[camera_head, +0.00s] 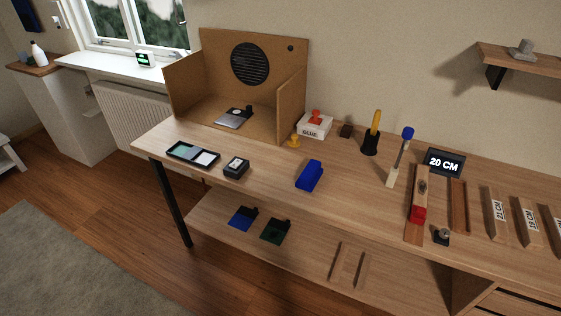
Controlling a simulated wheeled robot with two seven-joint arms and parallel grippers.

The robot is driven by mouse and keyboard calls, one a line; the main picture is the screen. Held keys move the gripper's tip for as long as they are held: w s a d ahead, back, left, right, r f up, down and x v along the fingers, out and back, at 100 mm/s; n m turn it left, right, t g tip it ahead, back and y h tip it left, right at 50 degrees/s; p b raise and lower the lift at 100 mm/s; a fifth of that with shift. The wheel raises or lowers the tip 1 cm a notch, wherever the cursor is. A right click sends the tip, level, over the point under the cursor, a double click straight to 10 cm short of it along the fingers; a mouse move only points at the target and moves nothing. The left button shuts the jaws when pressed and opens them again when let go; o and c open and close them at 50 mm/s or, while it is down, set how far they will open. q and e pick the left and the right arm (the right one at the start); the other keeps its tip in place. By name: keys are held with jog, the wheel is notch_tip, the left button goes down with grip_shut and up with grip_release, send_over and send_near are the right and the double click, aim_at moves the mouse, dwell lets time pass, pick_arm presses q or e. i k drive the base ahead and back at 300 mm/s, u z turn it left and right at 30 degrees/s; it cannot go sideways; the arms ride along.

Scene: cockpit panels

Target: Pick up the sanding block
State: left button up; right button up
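A blue block (309,175), which looks like the sanding block, lies on the wooden workbench (275,190) near the middle of its front edge. It stands apart from other things, with clear wood around it. Neither of my grippers shows in the head view, so their place relative to the block cannot be seen.
Left of the block are a small black box (236,168) and a tray (193,154). Behind are a wooden booth (187,88), a glue box (314,125) and a yellow-handled tool (375,122). A red-ended clamp (418,212) and marked wood strips (498,215) lie right.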

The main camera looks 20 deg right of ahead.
aim_at(307, 181)
jog(key=z, duration=0.55)
jog(key=i, duration=0.85)
jog(key=z, duration=0.9)
